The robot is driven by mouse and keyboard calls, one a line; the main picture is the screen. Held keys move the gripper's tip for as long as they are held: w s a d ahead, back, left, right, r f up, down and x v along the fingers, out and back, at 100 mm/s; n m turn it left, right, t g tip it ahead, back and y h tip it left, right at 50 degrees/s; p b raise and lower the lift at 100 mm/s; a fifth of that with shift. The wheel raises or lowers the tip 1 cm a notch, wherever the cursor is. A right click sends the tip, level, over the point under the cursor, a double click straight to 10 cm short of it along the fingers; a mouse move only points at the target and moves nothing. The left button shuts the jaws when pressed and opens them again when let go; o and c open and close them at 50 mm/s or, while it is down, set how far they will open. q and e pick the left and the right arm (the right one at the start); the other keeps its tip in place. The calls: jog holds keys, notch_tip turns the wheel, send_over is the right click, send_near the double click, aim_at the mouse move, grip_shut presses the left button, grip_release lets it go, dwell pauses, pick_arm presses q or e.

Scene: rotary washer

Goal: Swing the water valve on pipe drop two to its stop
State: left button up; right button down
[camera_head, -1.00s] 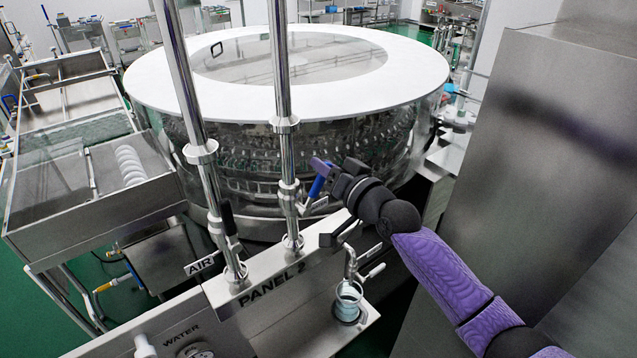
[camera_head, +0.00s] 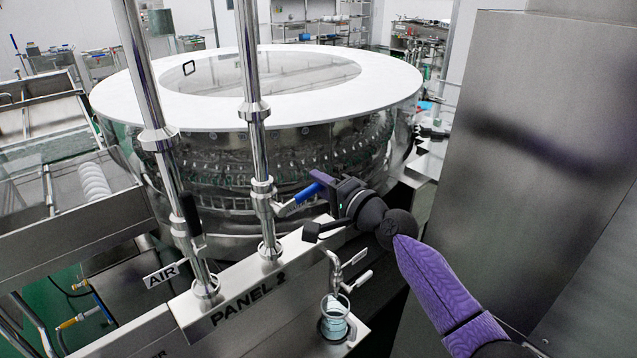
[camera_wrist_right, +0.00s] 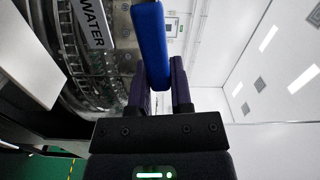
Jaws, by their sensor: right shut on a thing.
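The water valve's blue handle (camera_head: 307,193) sticks out to the right, tilted upward, from the second steel pipe drop (camera_head: 254,135) above PANEL 2. In the right wrist view the blue handle (camera_wrist_right: 149,45) runs between the purple fingers. My right gripper (camera_head: 318,182) is shut on the handle near its outer end, its arm coming in from the lower right. A WATER label (camera_wrist_right: 89,22) shows beside the handle in the right wrist view. The valve's stop cannot be made out. My left gripper is not in view.
The first pipe drop (camera_head: 151,105), labelled AIR (camera_head: 162,275), has a black handle (camera_head: 190,214). The round white-topped washer (camera_head: 330,108) stands behind the pipes. A small cup (camera_head: 334,318) sits below a tap on the panel ledge. A tall steel cabinet (camera_head: 550,150) fills the right.

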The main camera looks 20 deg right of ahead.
jog(key=shift+f+m+b, duration=0.3)
jog(key=shift+f+m, duration=0.4)
jog(key=shift+m, duration=0.1)
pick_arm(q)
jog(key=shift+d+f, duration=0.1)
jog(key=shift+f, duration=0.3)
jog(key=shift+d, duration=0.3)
pick_arm(e)
jog(key=shift+f, duration=0.1)
jog(key=c, duration=0.5)
grip_release()
jog(key=shift+s+d, duration=0.1)
jog(key=shift+s, duration=0.05)
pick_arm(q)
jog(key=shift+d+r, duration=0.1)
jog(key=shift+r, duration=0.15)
pick_arm(e)
jog(key=v, duration=0.9)
jog(key=shift+s+d, duration=0.1)
jog(key=shift+s, duration=0.15)
